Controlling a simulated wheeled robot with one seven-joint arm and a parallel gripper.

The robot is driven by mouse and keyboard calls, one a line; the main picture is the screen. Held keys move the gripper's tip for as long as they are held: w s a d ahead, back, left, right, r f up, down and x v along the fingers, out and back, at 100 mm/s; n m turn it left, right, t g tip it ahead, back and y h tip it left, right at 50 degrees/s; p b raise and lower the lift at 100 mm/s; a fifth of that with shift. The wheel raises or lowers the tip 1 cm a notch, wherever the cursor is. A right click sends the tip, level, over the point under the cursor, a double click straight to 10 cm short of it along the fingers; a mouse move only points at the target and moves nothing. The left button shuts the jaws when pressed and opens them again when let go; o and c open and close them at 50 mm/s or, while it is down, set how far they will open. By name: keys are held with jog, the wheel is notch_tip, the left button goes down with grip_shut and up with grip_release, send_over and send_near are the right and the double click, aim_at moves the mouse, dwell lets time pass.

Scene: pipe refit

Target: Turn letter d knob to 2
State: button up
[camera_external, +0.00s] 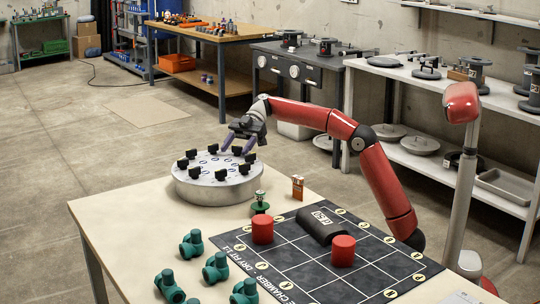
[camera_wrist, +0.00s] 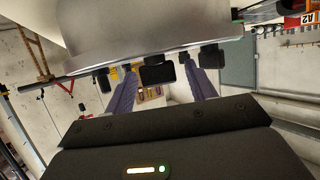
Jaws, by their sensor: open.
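A round grey drum (camera_external: 218,188) stands on the near table, with several black knobs around its top edge. Blue marks show on its top, but I cannot read letters or numbers, so I cannot tell which knob is d. My gripper (camera_external: 238,147) is over the far side of the drum, its two purple fingers apart and pointing down. In the wrist view the drum (camera_wrist: 150,30) fills the top, and one black knob (camera_wrist: 158,73) shows between the fingertips of my gripper (camera_wrist: 161,78). I cannot tell whether the fingers touch it. Other black knobs show beside both fingers.
On the same table, a dark grid mat (camera_external: 300,268) holds two red cylinders (camera_external: 263,229) and a black block (camera_external: 319,224). Green pipe fittings (camera_external: 191,243) lie at the front. An orange box (camera_external: 297,187) and a green valve piece (camera_external: 260,203) stand right of the drum.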

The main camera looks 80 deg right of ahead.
jog(key=c, duration=1)
jog(key=shift+o, duration=0.2)
jog(key=shift+f+t+b, duration=0.15)
jog(key=shift+t+b, duration=0.15)
jog(key=shift+b, duration=0.25)
jog(key=m+t+b, duration=0.1)
jog(key=m+b, duration=0.1)
jog(key=b, duration=0.1)
jog(key=shift+f+t+h, duration=0.15)
jog(key=shift+t+h, duration=0.15)
jog(key=shift+t, duration=0.1)
jog(key=m+t+h+b, duration=0.1)
jog(key=b, duration=0.1)
jog(key=m+t+h+b, duration=0.1)
jog(key=m+t+b, duration=0.1)
jog(key=b, duration=0.1)
jog(key=shift+s+m, duration=0.1)
jog(key=shift+m, duration=0.2)
jog(key=m+t+h, duration=0.1)
jog(key=m+t+h+b, duration=0.1)
jog(key=m+t+h, duration=0.1)
jog(key=m+h, duration=0.1)
jog(key=shift+r, duration=0.3)
jog(key=shift+m+t+h, duration=0.6)
jog(key=shift+m+h, duration=0.5)
jog(key=shift+h, duration=0.2)
